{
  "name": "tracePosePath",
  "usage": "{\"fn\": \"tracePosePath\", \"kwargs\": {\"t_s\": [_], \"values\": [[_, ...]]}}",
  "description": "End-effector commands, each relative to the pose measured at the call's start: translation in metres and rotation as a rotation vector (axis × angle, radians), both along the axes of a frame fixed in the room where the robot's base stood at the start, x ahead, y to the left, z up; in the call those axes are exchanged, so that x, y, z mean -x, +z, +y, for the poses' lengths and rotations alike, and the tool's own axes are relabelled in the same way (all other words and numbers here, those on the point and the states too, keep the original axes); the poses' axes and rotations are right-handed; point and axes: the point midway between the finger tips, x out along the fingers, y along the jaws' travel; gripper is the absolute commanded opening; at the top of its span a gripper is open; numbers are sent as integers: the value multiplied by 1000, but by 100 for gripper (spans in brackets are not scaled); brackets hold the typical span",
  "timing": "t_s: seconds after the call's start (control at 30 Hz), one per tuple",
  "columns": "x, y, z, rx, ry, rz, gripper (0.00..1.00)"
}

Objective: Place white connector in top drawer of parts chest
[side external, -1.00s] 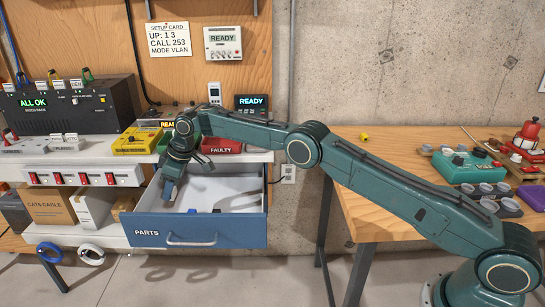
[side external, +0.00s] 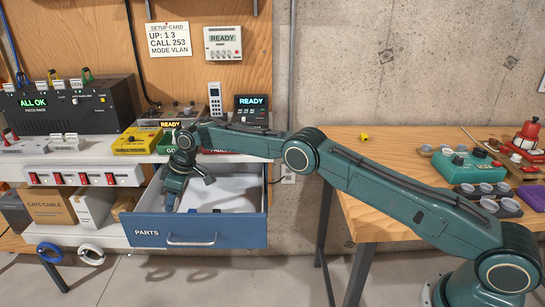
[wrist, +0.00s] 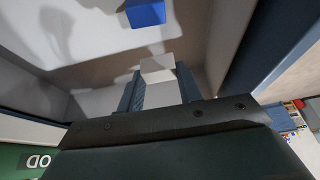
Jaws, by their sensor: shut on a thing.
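The parts chest's blue-fronted drawer (side external: 240,233), labelled PARTS, stands open with a pale interior. My gripper (side external: 170,206) reaches down inside its left part. In the wrist view my gripper (wrist: 158,74) is shut on the white connector (wrist: 158,66), a pale block between the two dark blue fingers. The connector is low over the drawer floor; I cannot tell whether it touches it. In the side view the fingertips and connector are largely hidden by the drawer front.
A blue part (wrist: 146,12) lies in the drawer ahead of the fingers. A green tray (wrist: 38,160) and a yellow device (side external: 137,141) are on the shelf above. Power switches (side external: 85,179) line the shelf edge at left. The right side of the drawer looks fairly clear.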

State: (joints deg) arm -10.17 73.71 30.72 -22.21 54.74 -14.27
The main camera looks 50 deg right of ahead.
Motion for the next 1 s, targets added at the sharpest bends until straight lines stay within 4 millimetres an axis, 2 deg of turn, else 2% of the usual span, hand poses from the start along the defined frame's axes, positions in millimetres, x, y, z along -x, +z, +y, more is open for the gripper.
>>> {"fn": "tracePosePath", "kwargs": {"t_s": [0.3,0.8,0.83,0.93,1.0], "values": [[1,-39,0,0,1,1,10],[0,-46,0,0,1,0,10],[0,-46,0,0,1,0,37],[0,-46,0,0,1,0,57],[0,-46,0,0,1,0,57]]}}
